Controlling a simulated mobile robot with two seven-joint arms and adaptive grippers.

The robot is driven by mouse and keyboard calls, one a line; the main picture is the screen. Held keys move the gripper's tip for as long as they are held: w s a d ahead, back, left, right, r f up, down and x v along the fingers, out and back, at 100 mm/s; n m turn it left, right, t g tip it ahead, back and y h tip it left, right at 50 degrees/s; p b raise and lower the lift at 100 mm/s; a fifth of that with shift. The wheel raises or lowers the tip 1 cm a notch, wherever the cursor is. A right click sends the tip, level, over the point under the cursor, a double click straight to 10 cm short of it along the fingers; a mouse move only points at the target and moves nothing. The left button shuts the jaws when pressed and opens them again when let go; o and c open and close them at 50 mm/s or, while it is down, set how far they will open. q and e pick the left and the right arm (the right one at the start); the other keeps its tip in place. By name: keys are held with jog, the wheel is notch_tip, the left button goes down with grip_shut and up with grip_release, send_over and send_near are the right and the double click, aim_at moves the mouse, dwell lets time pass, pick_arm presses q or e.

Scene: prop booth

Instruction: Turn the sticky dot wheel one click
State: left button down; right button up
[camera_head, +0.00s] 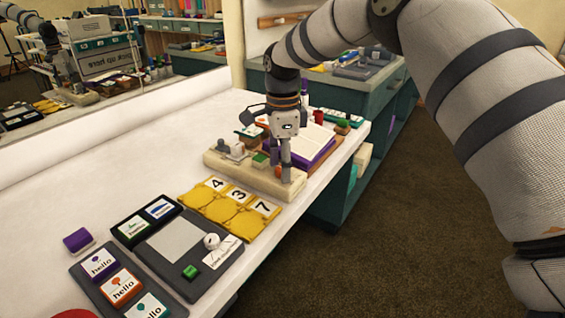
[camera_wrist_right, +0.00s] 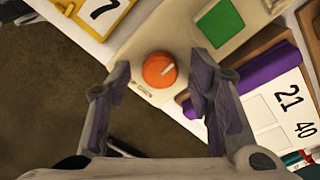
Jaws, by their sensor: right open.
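In the head view only a bit of the orange dial (camera_head: 278,172) shows beside the fingers. My right gripper (camera_head: 286,172) points down over this end of the board. In the right wrist view the right gripper (camera_wrist_right: 160,75) is open, with one finger on each side of the dial; I cannot tell whether they touch it. My left gripper is not in view.
A green square (camera_wrist_right: 220,22) is on the same board. A purple-edged open book (camera_head: 312,148) lies behind it. The table's right edge is close to the gripper.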

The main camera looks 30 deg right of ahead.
grip_shut()
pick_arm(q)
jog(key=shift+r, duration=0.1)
pick_arm(e)
jog(key=shift+r, duration=0.1)
jog(key=n, duration=0.3)
jog(key=shift+p, duration=0.35)
jog(key=n, duration=0.4)
jog(key=shift+n, duration=0.4)
jog(key=n, duration=0.5)
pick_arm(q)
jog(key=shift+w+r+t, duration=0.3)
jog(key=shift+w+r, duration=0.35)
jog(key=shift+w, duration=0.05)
pick_arm(e)
jog(key=shift+n, duration=2.4)
